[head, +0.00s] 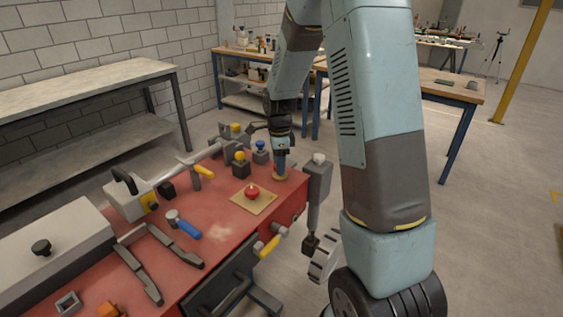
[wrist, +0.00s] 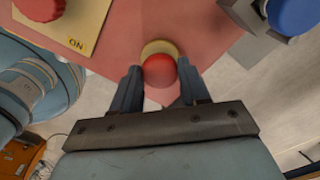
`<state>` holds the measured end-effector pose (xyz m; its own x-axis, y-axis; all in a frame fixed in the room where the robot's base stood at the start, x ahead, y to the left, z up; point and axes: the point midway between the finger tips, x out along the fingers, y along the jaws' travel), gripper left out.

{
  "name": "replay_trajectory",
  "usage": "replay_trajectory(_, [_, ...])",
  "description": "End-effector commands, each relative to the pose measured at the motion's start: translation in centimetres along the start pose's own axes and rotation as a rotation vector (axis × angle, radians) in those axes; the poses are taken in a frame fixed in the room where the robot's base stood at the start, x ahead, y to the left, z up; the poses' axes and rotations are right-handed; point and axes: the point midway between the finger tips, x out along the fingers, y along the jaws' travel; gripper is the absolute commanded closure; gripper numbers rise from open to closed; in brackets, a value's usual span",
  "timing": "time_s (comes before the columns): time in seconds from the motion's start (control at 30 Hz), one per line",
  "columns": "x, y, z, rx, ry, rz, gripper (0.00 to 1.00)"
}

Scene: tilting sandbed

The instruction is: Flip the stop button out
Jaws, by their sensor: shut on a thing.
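A round red stop button (wrist: 158,72) with a yellow collar (wrist: 156,47) sits near the corner of the red bench top in the wrist view. My gripper (wrist: 159,82) has one finger on each side of the red button and is shut on it. In the head view my gripper (head: 280,170) points down at the bench's right corner. There the fingers hide most of the button, and the yellow collar (head: 281,178) shows beneath.
A second red button (head: 252,192) sits on a yellow plate close by, marked "ON" in the wrist view. A blue knob (head: 261,146) and a yellow knob (head: 240,156) stand on dark blocks behind. A blue-handled tool (head: 187,229) lies on the red bench top (head: 215,205).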

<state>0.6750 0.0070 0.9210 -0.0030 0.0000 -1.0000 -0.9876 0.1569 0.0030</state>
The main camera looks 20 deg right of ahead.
Motion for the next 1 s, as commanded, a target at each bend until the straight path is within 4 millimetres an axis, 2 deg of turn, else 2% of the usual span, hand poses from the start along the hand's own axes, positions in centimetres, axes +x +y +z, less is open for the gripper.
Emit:
replay_trajectory(0.27, [-1.8,-0.4,0.0,0.0,-0.001,-0.012,1.0])
replay_trajectory(0.5, [-2.0,-0.5,-0.1,0.001,-0.002,-0.015,1.0])
replay_trajectory(0.53, [-2.0,-0.5,-0.1,0.001,-0.002,-0.015,0.54])
replay_trajectory(0.77, [-1.9,-0.3,0.0,0.001,-0.001,-0.009,0.32])
replay_trajectory(1.0, [-1.8,-0.2,0.0,0.001,-0.001,-0.006,0.32])
